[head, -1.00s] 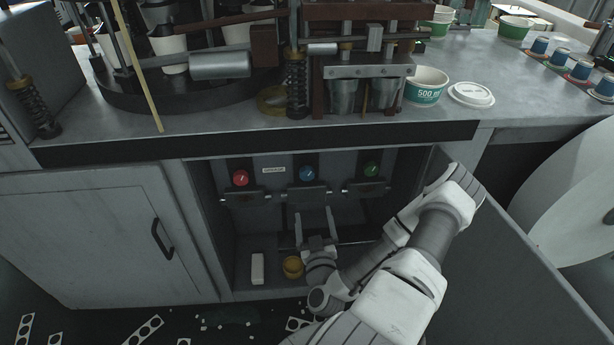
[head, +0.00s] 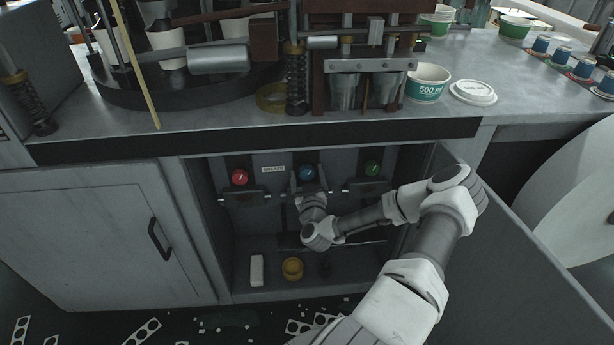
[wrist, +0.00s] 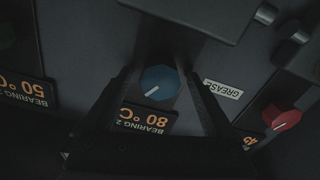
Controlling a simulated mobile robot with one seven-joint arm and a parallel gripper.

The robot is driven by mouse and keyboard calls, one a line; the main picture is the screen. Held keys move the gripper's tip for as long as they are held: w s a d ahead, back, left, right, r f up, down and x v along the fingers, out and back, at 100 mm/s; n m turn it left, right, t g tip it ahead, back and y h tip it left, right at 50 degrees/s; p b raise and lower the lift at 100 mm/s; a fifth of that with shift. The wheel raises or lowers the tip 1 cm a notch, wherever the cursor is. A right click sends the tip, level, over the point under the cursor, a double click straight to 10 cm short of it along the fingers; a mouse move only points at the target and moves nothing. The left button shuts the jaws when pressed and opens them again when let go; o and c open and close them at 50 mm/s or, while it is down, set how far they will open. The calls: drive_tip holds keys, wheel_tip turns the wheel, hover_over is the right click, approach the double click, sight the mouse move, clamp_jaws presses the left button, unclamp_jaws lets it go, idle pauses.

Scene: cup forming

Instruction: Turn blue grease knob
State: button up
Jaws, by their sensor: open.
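The blue grease knob (head: 307,173) sits on the back panel inside the open cabinet, between a red and a green knob. In the wrist view the blue knob (wrist: 160,83) has a white pointer line and stands above a "BEARING 2 80 °C" label. My gripper (head: 306,181) is open right in front of it. In the wrist view my gripper's two dark fingers (wrist: 163,72) lie on either side of the knob, with visible space between them and it. Whether the fingertips reach past the knob's face I cannot tell.
A red knob (head: 239,177) is to the left and a green knob (head: 372,167) to the right. A "GREASE" label (head: 273,169) lies between red and blue. The open cabinet door (head: 505,235) is right of my arm. A yellow ring-like item (head: 292,268) and white block (head: 257,270) stand below.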

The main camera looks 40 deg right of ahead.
drive_tip(key=shift+w+d, duration=0.1)
drive_tip(key=shift+w, duration=0.1)
drive_tip(key=c, duration=1.4)
drive_tip(key=shift+o, duration=0.2)
drive_tip(key=shift+m, duration=0.3)
